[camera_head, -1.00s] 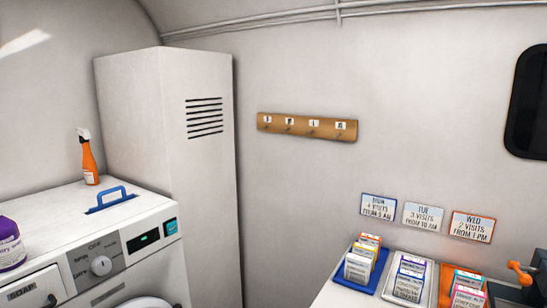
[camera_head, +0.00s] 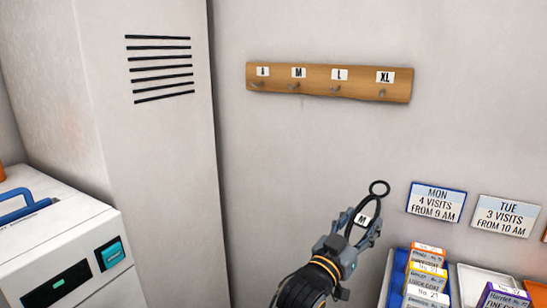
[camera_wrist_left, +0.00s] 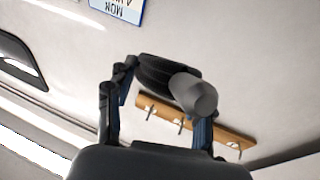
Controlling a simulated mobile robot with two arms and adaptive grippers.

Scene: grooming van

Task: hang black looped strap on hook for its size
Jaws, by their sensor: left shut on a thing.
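The black looped strap (camera_head: 379,188) has a small ring at its top and a white tag marked M. In the left wrist view the strap (camera_wrist_left: 168,70) sits between the fingers of my left gripper (camera_wrist_left: 160,100). The wooden hook board (camera_head: 320,82) is on the wall, with hooks labelled M, L and XL; the leftmost label is hard to read. The M hook (camera_head: 294,87) is second from the left and bare. My right gripper is not in view.
A tall white cabinet (camera_head: 160,150) stands left of the board. Visit signs for MON (camera_head: 437,202) and TUE (camera_head: 506,212) are on the wall to the right, above trays of labelled cards (camera_head: 425,270). The wall between board and gripper is clear.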

